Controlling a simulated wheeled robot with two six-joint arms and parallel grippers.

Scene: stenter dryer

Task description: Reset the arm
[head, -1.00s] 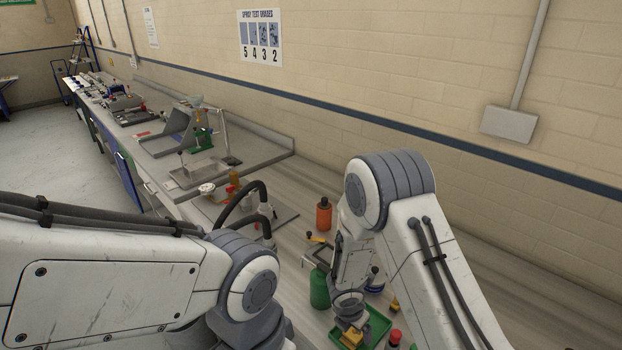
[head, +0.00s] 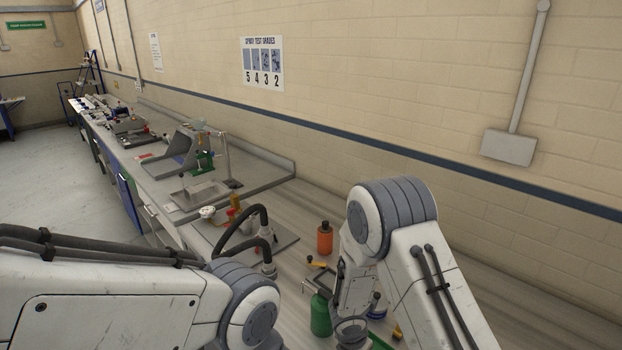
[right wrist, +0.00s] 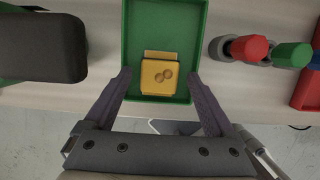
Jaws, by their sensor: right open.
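My right arm (head: 395,240) comes in from the right in the head view and reaches down over the bench; its gripper is cut off by the bottom edge there. In the right wrist view my right gripper (right wrist: 160,74) is open, its two dark fingers spread apart. A yellow block (right wrist: 160,75) with round marks lies in a green tray (right wrist: 134,20), in line with the gap between the fingers. No contact between fingers and block can be made out. My left arm (head: 110,300) crosses the lower left of the head view; its gripper is not visible.
Red-capped (right wrist: 248,47) and green-capped (right wrist: 291,55) bottles stand right of the tray. An orange bottle (head: 324,237) and a green bottle (head: 320,315) stand near my right arm. A long bench (head: 290,172) with equipment runs along the wall. The floor at left is clear.

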